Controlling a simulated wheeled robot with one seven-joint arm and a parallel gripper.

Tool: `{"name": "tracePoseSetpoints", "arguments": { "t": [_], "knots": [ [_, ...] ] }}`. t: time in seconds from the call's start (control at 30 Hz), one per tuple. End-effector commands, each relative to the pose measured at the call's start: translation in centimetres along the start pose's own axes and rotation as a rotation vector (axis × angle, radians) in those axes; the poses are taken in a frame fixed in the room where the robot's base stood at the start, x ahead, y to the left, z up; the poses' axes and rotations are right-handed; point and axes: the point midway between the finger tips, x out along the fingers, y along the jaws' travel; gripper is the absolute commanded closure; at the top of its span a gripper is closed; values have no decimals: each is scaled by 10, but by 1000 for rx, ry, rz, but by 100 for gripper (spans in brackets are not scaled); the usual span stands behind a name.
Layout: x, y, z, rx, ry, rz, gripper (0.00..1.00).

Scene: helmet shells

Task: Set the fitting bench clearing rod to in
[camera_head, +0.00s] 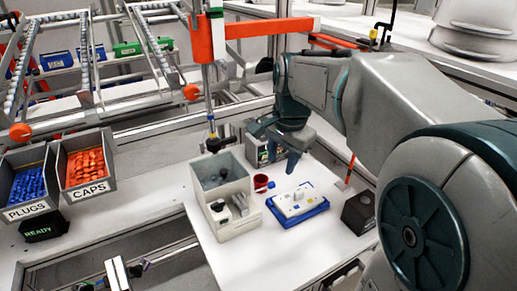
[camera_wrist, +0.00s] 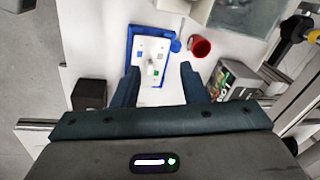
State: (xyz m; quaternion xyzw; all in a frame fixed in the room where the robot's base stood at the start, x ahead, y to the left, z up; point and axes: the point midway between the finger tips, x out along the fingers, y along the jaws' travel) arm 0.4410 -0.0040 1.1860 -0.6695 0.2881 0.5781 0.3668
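My gripper (camera_head: 278,145) is above the white fitting bench (camera_head: 244,262), open and empty. In the wrist view its two dark fingers (camera_wrist: 161,84) are spread apart, with the blue tray (camera_wrist: 131,47) beyond and between them. A white block (camera_wrist: 152,55) with small coloured marks lies in the tray, and a short pale upright piece shows on it. The block also shows in the head view (camera_head: 297,199). I cannot tell for sure which part is the clearing rod. A grey-white box fixture (camera_head: 239,226) with a black knob stands left of the tray.
A red cup (camera_head: 261,182) stands between the fixture and tray, with a small blue round piece beside it. A dark box (camera_head: 359,211) is right of the tray. PLUGS (camera_head: 27,212) and CAPS (camera_head: 84,190) bins are far left.

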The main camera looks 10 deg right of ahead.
Motion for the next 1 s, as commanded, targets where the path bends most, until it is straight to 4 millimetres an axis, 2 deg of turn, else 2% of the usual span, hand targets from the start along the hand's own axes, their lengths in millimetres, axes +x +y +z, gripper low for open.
{"name": "tracePoseSetpoints", "arguments": {
  "t": [0.1,0.2,0.37,0.47,0.8,1.0],
  "knots": [
    [-12,-20,-18,148,-16,6,61],
    [-14,-27,-24,217,-24,9,61],
    [-3,-29,-26,245,-27,12,61],
    [13,-28,-25,243,-28,13,61],
    [85,-28,-23,241,-28,14,61],
    [112,-28,-22,240,-26,11,61]
  ]
}}
